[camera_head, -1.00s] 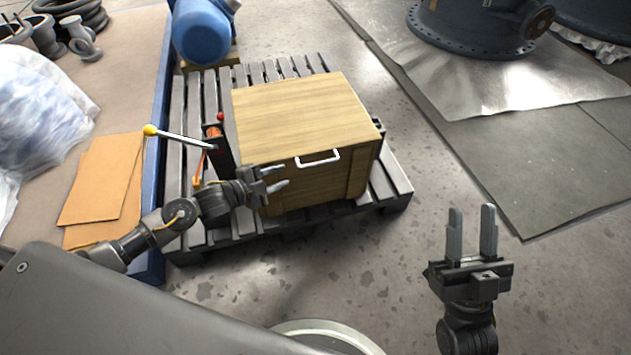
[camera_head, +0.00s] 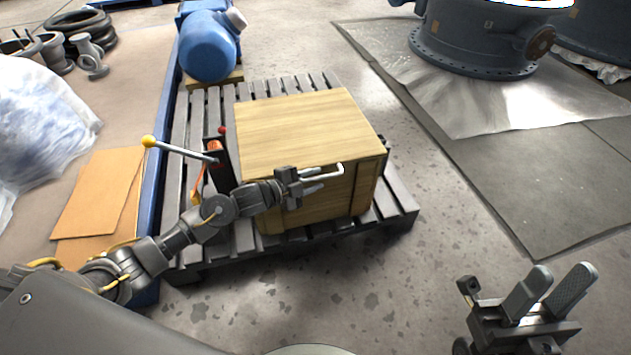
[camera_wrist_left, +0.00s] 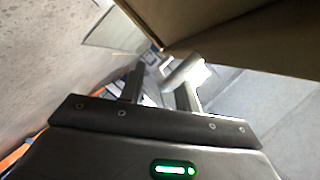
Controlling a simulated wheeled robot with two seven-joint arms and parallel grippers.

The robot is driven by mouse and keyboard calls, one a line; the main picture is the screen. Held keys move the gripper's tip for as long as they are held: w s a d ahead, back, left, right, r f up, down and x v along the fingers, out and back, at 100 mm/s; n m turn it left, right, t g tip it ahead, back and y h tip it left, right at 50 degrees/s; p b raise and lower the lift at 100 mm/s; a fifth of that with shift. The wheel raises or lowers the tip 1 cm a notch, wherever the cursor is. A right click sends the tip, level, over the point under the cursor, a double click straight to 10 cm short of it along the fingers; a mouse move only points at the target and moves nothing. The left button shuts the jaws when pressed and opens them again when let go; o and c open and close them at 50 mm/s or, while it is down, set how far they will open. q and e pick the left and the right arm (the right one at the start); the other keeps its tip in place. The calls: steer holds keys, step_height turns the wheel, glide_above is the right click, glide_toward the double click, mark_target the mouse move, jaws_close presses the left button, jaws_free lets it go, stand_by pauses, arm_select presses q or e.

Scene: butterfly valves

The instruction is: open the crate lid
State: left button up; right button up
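The wooden crate (camera_head: 310,205) stands on a grey pallet with its light-wood lid (camera_head: 305,125) lying shut on top. The pale lid handle (camera_head: 341,168) sticks out at the front edge, partly hidden by my left gripper. My left gripper (camera_head: 319,180) is open at the crate's front, with its fingertips close to the handle. In the left wrist view the fingers (camera_wrist_left: 160,92) are apart, with a pale bar-like piece, probably the handle (camera_wrist_left: 186,72), by their tips. Contact cannot be told. My right gripper (camera_head: 560,275) is open and empty over the floor at lower right.
A lever with a yellow knob (camera_head: 149,141) stands left of the crate, close to my left arm. The pallet (camera_head: 400,205) extends around the crate. A blue motor (camera_head: 208,45) is behind.

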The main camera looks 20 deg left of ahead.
arm_select(q)
steer(key=shift+w+d+f, duration=0.1)
steer(key=shift+w+d, duration=0.25)
steer(key=shift+w, duration=0.05)
jaws_close()
